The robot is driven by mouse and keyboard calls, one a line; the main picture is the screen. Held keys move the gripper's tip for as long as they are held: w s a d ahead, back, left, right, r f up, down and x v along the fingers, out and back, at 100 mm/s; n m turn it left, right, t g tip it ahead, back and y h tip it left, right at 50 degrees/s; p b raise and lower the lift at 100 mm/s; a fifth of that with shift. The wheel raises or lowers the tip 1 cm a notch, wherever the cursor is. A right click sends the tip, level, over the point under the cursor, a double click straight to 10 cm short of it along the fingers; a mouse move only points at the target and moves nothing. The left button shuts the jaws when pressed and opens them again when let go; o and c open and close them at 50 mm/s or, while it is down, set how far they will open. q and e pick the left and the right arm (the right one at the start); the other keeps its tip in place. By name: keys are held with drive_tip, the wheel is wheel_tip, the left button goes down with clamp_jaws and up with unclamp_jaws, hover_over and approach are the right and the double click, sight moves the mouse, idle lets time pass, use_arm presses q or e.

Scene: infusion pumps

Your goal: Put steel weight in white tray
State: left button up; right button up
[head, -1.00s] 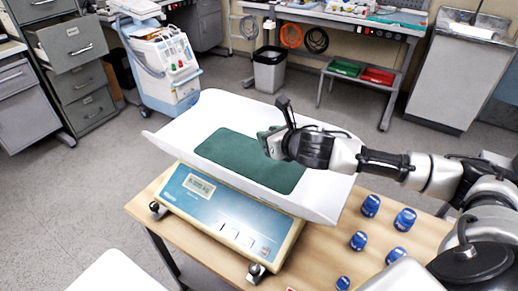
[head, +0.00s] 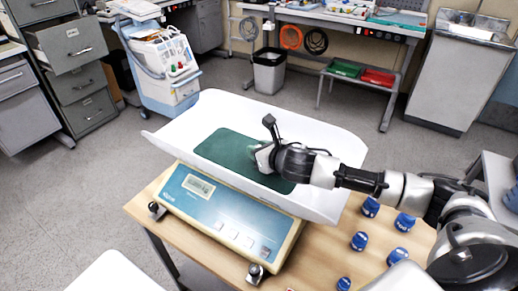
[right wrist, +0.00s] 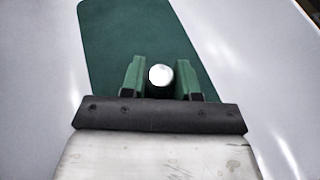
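The white tray (head: 330,140) is a wide curved pan on top of a blue and cream scale (head: 222,214), with a dark green mat (head: 222,151) in its middle. My right gripper (head: 259,158) reaches in from the right, low over the mat. In the right wrist view its two green fingers (right wrist: 160,82) stand on either side of the steel weight (right wrist: 161,75), a small pale cylinder, and appear shut on it. Whether the weight touches the mat is hard to tell. My left gripper is not in view.
Several blue objects (head: 404,222) stand on the wooden table (head: 325,262) to the right of the scale, below my right arm. Behind are a pump cart (head: 165,65), a grey bin (head: 269,72) and drawer cabinets (head: 75,60). Floor is clear around the table.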

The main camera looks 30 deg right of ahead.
drive_tip(key=o, duration=0.4)
drive_tip(key=shift+r, duration=0.2)
drive_tip(key=v, duration=1.2)
drive_tip(key=shift+f, duration=0.15)
